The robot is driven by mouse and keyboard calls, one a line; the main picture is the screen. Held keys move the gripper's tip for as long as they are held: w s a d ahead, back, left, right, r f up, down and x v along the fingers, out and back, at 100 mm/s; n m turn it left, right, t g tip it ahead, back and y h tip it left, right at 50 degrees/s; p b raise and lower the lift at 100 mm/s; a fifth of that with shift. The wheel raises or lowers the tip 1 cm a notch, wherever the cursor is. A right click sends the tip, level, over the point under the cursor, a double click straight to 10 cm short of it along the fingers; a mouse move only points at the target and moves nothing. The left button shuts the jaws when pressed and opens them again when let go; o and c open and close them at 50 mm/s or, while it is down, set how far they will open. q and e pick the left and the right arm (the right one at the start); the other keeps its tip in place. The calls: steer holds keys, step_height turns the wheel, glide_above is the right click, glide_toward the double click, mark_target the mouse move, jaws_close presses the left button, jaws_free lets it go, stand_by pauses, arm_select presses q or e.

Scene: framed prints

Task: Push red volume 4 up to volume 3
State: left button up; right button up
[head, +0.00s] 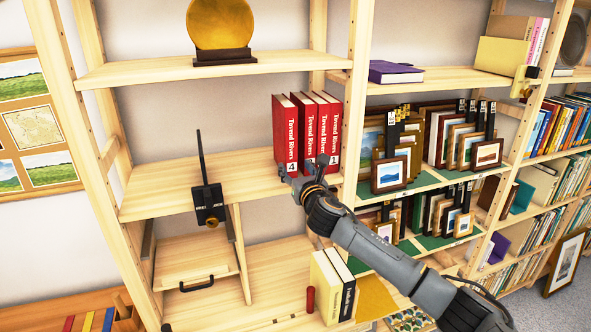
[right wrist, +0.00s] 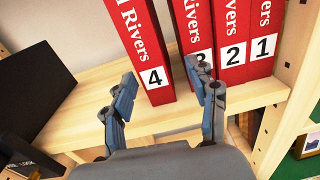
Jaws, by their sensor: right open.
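Red volume 4 (head: 286,135) stands upright on the middle shelf (head: 165,188), leftmost of the red "Tavend Rivers" books. The right wrist view shows its spine (right wrist: 140,45) with a narrow gap between it and red volume 3 (head: 304,130). Volume 3 (right wrist: 190,28) stands close beside volumes 2 and 1. My right gripper (head: 303,171) is open and empty in front of the books' lower spines. In the wrist view its fingers (right wrist: 162,82) spread around volume 4's lower spine, one at its left edge and one before volume 3. I cannot tell whether they touch. My left gripper is not in view.
A black stand with a brass knob (head: 208,208) is on the shelf left of the books, with bare shelf between. A shelf upright (head: 352,110) rises right of volume 1. Framed prints (head: 389,174) fill the bay beyond. A gold disc (head: 221,22) stands on the shelf above.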

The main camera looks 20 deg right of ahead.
steer(key=shift+a, duration=0.15)
steer(key=shift+s, duration=0.2)
steer(key=s, duration=1.1)
steer(key=shift+s, duration=0.35)
steer(key=shift+f, duration=0.1)
